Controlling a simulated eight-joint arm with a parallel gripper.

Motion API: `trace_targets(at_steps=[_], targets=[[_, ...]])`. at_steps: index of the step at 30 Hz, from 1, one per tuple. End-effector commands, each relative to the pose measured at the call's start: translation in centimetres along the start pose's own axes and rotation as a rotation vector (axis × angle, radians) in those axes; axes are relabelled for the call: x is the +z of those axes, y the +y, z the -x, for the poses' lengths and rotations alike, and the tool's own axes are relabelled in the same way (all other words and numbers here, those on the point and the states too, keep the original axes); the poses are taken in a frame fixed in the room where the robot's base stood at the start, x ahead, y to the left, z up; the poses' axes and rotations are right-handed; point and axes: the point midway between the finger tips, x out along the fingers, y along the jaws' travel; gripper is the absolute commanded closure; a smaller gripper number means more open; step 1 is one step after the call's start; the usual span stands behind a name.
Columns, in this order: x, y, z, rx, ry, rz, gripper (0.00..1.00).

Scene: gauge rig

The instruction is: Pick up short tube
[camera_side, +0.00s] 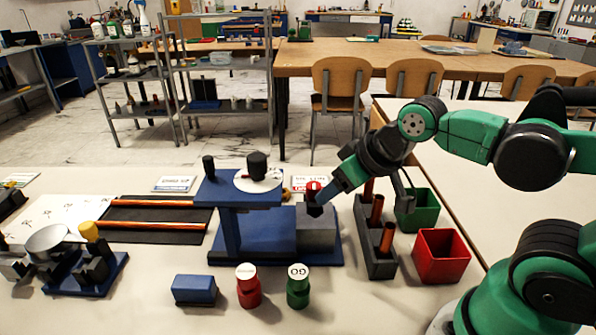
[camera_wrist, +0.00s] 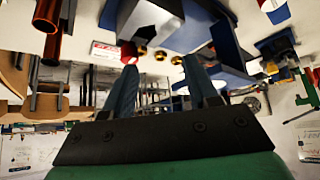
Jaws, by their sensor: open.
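Copper tubes stand in a narrow dark rack (camera_side: 377,262) right of centre in the side view. The front tube (camera_side: 387,238) and the one behind it (camera_side: 376,210) show their upper parts; another rises at the back, partly behind my arm. I cannot tell for sure which is the short tube. My gripper (camera_side: 318,200) is left of the rack, above or beside the grey block of the blue stand. In the wrist view my gripper (camera_wrist: 160,62) has its two blue fingers apart with no tube between them. Copper tubes (camera_wrist: 47,14) show at that view's top left.
The blue stand (camera_side: 240,190) with a grey block (camera_side: 317,230) is at my gripper. A red bin (camera_side: 441,256) and a green bin (camera_side: 417,212) stand right of the rack. Red (camera_side: 248,287) and green (camera_side: 298,287) gauges and a blue block (camera_side: 194,289) stand in front. Long tubes lie on a dark tray (camera_side: 150,219).

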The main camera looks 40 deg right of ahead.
Motion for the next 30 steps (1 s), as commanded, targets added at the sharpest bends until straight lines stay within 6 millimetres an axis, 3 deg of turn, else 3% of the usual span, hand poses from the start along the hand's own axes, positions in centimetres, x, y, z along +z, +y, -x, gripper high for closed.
trace_targets(at_steps=[7,9,20,23,30], targets=[[0.0,0.0,0.0,0.000,0.000,0.000,0.47],[0.0,0.0,0.0,0.000,0.000,0.000,0.39],[0.0,0.3,-0.3,0.023,-0.024,0.068,0.39],[0.0,1.1,-0.9,0.083,-0.093,0.245,0.39],[-0.2,5.0,-3.4,0.302,-0.447,0.916,0.39]])
